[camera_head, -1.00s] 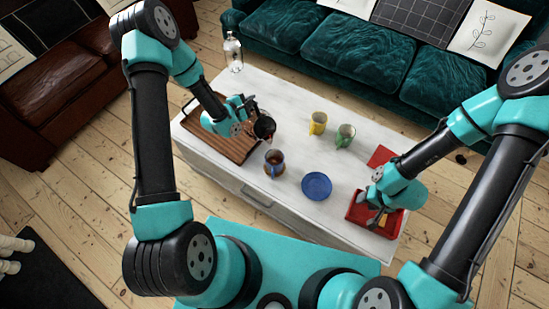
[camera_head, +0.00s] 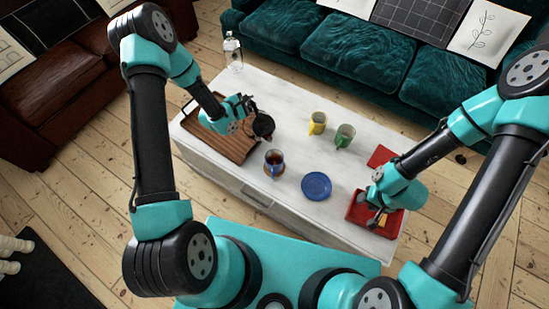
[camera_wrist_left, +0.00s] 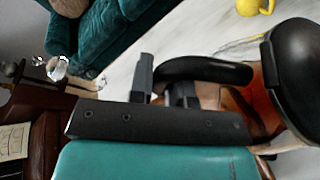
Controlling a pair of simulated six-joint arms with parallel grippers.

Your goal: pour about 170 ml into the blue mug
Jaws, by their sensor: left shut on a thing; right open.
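The blue mug (camera_head: 274,157) stands upright on a round brown coaster near the front edge of the white table, with dark liquid inside. My left gripper (camera_head: 246,104) is shut on the black handle of a dark carafe (camera_head: 263,125), which it holds behind the mug, apart from it. In the left wrist view the carafe's handle (camera_wrist_left: 205,70) lies between the fingers, and reddish-brown liquid shows in its glass (camera_wrist_left: 262,100). The mug is not seen there. My right gripper (camera_head: 379,207) is open over the red tray (camera_head: 364,213); its fingertips are hard to make out.
A wooden tray (camera_head: 233,149) lies under my left forearm. A blue saucer (camera_head: 316,186) sits right of the mug. A yellow mug (camera_head: 317,123) and a green mug (camera_head: 344,136) stand farther back. A clear bottle (camera_head: 233,52) stands at the far left corner.

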